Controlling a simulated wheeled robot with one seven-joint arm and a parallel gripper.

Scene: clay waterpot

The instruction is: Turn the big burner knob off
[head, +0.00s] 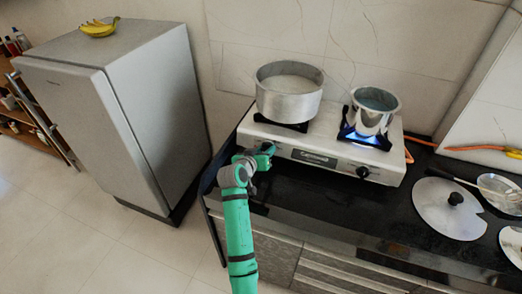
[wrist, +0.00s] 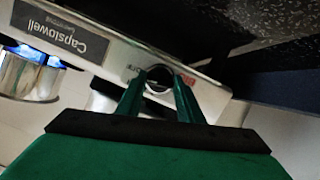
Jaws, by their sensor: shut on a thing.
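The white two-burner stove (head: 325,158) stands on the black counter, with a large pot (head: 288,104) on its left burner. My gripper (head: 268,150) is at the left end of the stove's front panel. The wrist view is turned about upside down. There my green fingers (wrist: 160,92) are shut on the big burner knob (wrist: 159,71), one on each side of its dark round body. The head view hides this knob behind my gripper. I see no flame under the large pot. The other knob (head: 362,172) is at the panel's right.
A small pot (head: 372,112) sits over a blue flame (head: 362,136) on the right burner. An orange hose (head: 474,149) runs behind. Round lids (head: 436,212) and a strainer (head: 500,186) lie at right. A grey fridge (head: 150,105) with bananas (head: 99,28) stands left.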

